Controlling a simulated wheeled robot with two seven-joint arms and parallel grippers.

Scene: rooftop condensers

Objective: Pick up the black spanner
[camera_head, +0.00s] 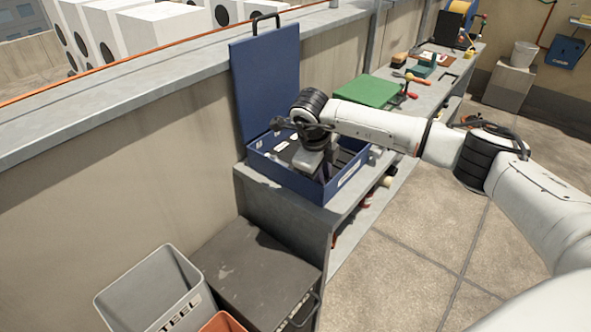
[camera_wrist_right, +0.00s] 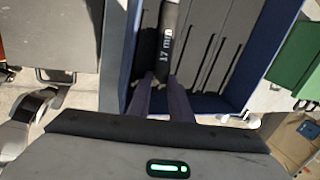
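The black spanner (camera_wrist_right: 168,38), marked "17 mm", shows in the right wrist view in the grey tray of the blue toolbox (camera_wrist_right: 124,60). Its near end is by my right fingertips (camera_wrist_right: 163,77). The two fingers stand apart, one on each side of that end; I cannot tell whether they touch it. In the head view my right gripper (camera_head: 323,172) reaches down into the open toolbox (camera_head: 290,180), and the arm hides much of the tray. The spanner cannot be made out there. My left gripper is not in view.
The toolbox lid (camera_head: 266,85) stands upright behind the tray by the wall. A dark cabinet (camera_head: 255,265) and a grey "STEEL" bin (camera_head: 150,290) stand in front. Floor to the right is clear.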

